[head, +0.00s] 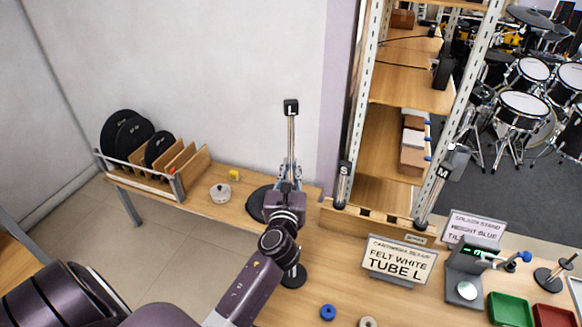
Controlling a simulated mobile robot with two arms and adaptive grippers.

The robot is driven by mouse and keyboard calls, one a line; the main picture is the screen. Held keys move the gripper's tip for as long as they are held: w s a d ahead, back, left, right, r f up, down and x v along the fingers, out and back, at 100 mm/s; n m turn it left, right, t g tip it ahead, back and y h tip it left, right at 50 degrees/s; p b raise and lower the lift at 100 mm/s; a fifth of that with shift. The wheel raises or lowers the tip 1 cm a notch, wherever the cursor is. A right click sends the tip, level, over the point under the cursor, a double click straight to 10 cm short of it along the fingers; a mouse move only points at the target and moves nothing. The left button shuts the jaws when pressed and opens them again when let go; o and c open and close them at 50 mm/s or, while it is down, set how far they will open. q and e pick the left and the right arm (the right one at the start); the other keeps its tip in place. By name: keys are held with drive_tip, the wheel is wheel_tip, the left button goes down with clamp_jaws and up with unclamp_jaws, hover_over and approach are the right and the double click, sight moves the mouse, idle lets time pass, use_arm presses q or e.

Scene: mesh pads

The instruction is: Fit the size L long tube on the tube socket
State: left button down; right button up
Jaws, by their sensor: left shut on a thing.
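My left gripper (288,186) is shut on an upright silver tube (291,138) with a black cap (291,107) on top. The letter on the cap is too small to read. The gripper and wrist hide the tube's lower end. A black disc (256,205) lies on the table just behind and left of the gripper. A small round black base (294,278) shows below the gripper, partly behind my arm. I cannot tell where the tube socket is or whether the tube touches it. My right gripper is not in view.
A wooden rack (335,220) holds tubes marked S (343,185) and M (436,190). A sign (398,262) reads felt white, tube L. Black discs (125,133) stand in a holder at left.

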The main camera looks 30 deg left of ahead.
use_arm(q)
drive_tip(key=c, duration=1.9)
unclamp_jaws()
drive_tip(key=v, duration=1.2)
drive_tip(key=shift+d, duration=0.1)
